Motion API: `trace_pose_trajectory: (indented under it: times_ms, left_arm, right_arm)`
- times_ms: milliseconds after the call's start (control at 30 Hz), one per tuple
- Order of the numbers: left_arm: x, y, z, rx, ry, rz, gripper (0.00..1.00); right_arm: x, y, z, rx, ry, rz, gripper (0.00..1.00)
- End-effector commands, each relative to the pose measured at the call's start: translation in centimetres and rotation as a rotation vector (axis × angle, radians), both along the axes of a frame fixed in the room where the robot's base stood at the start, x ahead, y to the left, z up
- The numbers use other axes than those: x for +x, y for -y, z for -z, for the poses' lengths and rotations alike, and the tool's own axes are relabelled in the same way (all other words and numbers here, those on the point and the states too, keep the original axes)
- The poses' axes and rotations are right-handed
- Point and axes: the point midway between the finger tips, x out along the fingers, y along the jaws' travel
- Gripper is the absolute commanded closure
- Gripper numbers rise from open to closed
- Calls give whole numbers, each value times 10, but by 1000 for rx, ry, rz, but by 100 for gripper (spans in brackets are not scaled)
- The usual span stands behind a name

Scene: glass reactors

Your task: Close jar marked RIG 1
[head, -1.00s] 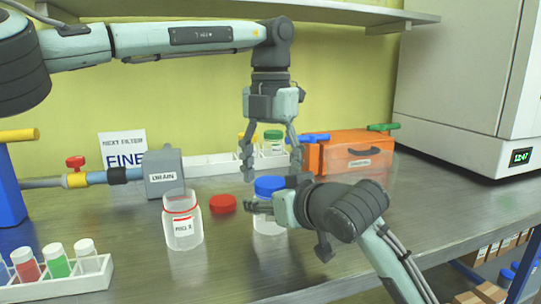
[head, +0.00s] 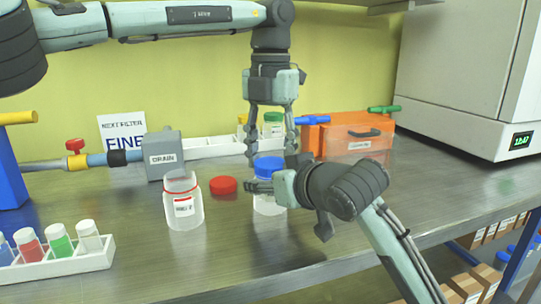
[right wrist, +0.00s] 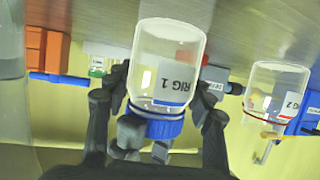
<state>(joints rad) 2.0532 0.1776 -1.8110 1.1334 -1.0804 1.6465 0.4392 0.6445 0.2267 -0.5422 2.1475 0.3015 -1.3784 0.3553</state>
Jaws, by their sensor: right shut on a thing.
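The RIG 1 jar (head: 268,204) is clear, and the blue lid (head: 268,167) sits on its mouth. How tightly it is seated cannot be told. In the right wrist view, upside down, the RIG 1 label shows on the jar (right wrist: 166,65) and the blue lid (right wrist: 153,123) is below. My right gripper (head: 262,190) is shut on the jar from the right side. My left gripper (head: 271,150) points down from above, its fingers on either side of the blue lid. Whether they press on it cannot be told.
Left of RIG 1 stands an open jar with a red ring (head: 184,212), labelled RIG 2 in the right wrist view (right wrist: 273,95). A red lid (head: 223,186) lies between them. A vial rack (head: 62,262), the drain block (head: 165,160) and an orange box (head: 345,140) stand around.

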Motion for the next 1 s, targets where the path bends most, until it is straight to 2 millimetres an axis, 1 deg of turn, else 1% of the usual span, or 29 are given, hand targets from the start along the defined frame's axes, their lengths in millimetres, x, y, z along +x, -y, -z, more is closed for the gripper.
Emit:
trace_pose_trajectory:
  times_ms: [33,167,467,567,667,900,1000]
  left_arm:
    - [0,0,0,1,0,-1,44]
    - [0,0,0,0,0,-1,28]
    - [0,0,-1,0,0,-1,27]
    - [0,0,-6,-1,2,-1,27]
    - [1,0,-20,-1,3,-2,27]
    - [1,1,-72,-2,4,-4,27]
    - [0,1,-91,-1,3,-3,27]
  right_arm:
    - [0,0,0,0,0,1,100]
    - [0,0,0,0,0,1,100]
    - [0,0,0,0,0,1,100]
    - [0,0,0,0,0,1,100]
    - [0,0,0,0,0,1,100]
    - [0,0,0,0,0,0,100]
    - [0,0,0,0,0,0,100]
